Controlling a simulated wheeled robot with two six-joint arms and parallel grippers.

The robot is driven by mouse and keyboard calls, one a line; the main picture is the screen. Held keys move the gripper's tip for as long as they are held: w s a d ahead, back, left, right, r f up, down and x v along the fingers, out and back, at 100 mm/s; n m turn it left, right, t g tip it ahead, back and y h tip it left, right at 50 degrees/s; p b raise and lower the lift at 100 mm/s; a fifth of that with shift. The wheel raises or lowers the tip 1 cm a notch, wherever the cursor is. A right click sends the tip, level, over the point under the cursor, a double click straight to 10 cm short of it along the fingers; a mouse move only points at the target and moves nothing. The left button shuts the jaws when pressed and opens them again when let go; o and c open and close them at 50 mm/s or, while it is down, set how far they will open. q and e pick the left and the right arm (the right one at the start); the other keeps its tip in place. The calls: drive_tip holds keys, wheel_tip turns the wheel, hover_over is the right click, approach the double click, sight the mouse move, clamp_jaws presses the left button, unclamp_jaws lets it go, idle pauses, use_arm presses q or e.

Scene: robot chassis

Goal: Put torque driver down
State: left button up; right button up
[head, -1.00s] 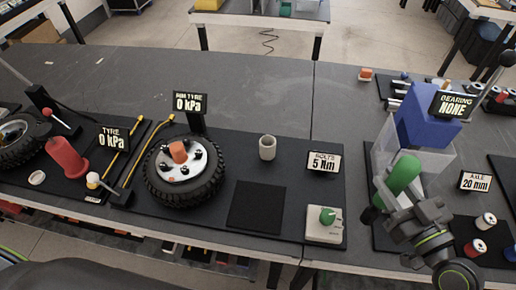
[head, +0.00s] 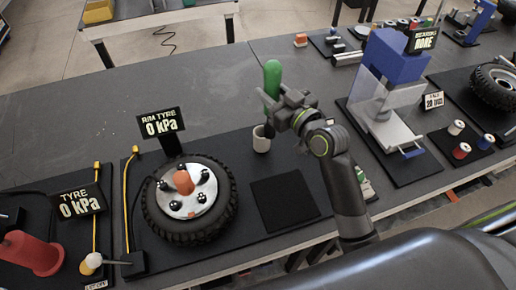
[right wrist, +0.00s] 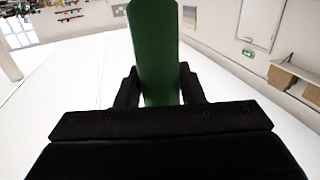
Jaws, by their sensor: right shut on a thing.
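The torque driver's green handle (head: 272,76) stands upright in the head view. My right gripper (head: 283,103) is shut on it, and the handle also shows between the two black fingers in the right wrist view (right wrist: 155,60). A pale cup (head: 261,143) stands on the dark work mat just below the gripper. The driver's lower end is hidden behind the gripper or lies close to the cup's mouth; I cannot tell if it is inside. My left gripper is not in view.
The tyred wheel (head: 188,231) with its rim and bolts lies left of the cup. A bare black square pad (head: 285,200) lies in front. The blue press (head: 394,58) with clear guard stands to the right. My right arm partly covers a pale device beside the pad.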

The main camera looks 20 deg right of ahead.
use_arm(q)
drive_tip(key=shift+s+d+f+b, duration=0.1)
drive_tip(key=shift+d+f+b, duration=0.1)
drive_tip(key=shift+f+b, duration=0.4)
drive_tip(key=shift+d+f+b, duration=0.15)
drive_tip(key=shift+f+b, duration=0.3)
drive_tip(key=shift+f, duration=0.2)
use_arm(e)
drive_tip(key=w+a+f, duration=0.1)
drive_tip(key=w+f, duration=0.3)
drive_tip(key=f, duration=0.5)
drive_tip(key=shift+m+h, duration=0.3)
drive_tip(key=shift+f, duration=0.1)
drive_tip(key=shift+f, duration=0.15)
drive_tip(key=o, duration=1.1)
drive_tip(key=shift+c, duration=0.2)
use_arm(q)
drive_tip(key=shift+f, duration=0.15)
